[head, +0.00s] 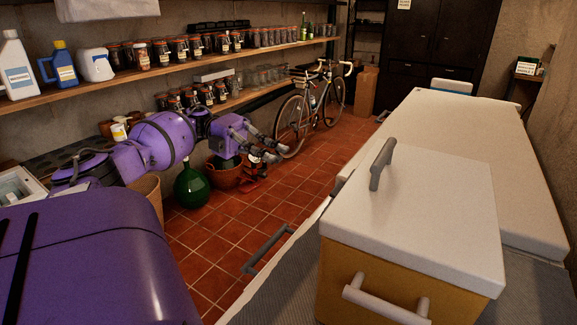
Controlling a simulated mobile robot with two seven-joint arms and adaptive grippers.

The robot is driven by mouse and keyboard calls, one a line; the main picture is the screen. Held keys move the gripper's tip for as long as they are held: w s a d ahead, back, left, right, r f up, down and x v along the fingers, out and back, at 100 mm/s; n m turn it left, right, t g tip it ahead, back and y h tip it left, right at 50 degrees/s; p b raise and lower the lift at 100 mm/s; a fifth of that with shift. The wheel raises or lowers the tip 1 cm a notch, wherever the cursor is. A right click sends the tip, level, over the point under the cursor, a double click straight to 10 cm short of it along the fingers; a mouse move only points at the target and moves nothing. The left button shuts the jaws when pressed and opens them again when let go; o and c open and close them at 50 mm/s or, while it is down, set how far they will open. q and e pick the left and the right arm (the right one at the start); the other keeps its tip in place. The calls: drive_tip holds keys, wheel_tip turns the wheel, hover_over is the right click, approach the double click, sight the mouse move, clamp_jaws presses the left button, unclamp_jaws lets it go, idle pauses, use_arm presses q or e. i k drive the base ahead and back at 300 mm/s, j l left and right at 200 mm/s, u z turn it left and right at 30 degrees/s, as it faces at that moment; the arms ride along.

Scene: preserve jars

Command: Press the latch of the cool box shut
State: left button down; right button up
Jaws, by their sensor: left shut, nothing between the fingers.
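The cool box (365,270), with a yellow-orange body and a thick white lid (430,215), stands at the front right. Its lid lies flat on the body. A grey bar handle (382,165) stands up from the lid, and a pale bar handle (387,302) sits on the near side. I cannot make out which part is the latch; it may be hidden. My left gripper (280,153) is shut and empty, out over the floor to the left of the box, well apart from it. My right gripper is not in view.
A long white-topped chest (455,140) extends behind the cool box. Wall shelves (130,82) hold several jars and bottles. A green glass demijohn (191,187), a terracotta pot (222,170) and a bicycle (312,105) stand on the tiled floor (215,240), which has free room.

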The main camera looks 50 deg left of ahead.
sight(335, 190)
drive_tip(key=k+j, duration=0.1)
drive_tip(key=j, duration=0.35)
drive_tip(key=k+j, duration=0.1)
drive_tip(key=j, duration=0.4)
drive_tip(key=k+j, duration=0.15)
drive_tip(key=j, duration=0.3)
